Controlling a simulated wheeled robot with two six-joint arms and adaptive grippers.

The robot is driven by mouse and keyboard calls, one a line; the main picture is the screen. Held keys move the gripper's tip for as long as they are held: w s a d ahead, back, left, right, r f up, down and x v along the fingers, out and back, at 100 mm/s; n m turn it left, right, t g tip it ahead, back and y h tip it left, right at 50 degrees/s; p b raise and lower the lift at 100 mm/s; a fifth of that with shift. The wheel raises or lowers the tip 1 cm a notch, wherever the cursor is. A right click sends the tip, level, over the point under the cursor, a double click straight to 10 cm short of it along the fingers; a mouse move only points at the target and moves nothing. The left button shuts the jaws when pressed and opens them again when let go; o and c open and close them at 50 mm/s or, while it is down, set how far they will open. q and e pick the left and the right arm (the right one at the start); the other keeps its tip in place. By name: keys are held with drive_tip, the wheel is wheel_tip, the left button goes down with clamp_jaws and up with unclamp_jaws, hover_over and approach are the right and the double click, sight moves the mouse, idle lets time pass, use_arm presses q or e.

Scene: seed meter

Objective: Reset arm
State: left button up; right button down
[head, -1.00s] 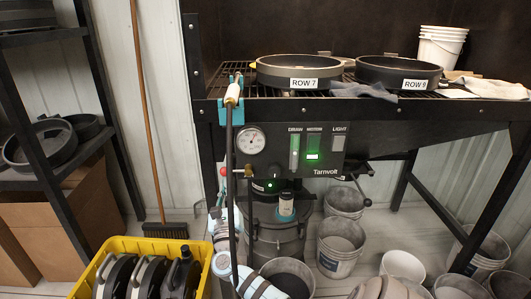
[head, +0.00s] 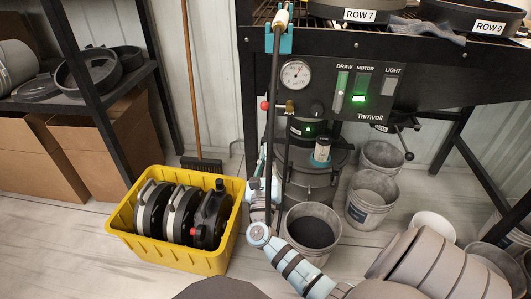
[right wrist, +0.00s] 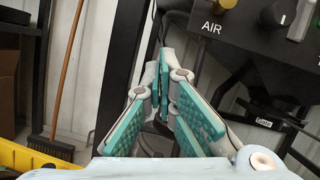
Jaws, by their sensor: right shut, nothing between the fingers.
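My right gripper (head: 260,184) is below and in front of the Tarnvolt machine's panel (head: 352,91), close to the black hanging wand (head: 273,125). I cannot tell from the head view whether it touches the wand. In the right wrist view, the teal-padded fingers (right wrist: 166,58) come together at their tips, shut with nothing between them. My right arm reaches in from the bottom of the head view. My left gripper is not in view.
A yellow crate (head: 122,222) with several dark round seed meters stands left of my gripper. Grey buckets (head: 371,199) stand on the floor to the right. A shelf (head: 128,88) and a broom (head: 201,166) are at left. Pale floor lies open in front of the crate.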

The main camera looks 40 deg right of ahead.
drive_tip(key=v, duration=0.2)
drive_tip(key=shift+s+a+f, duration=0.1)
drive_tip(key=shift+s+a, duration=0.1)
idle(0.4)
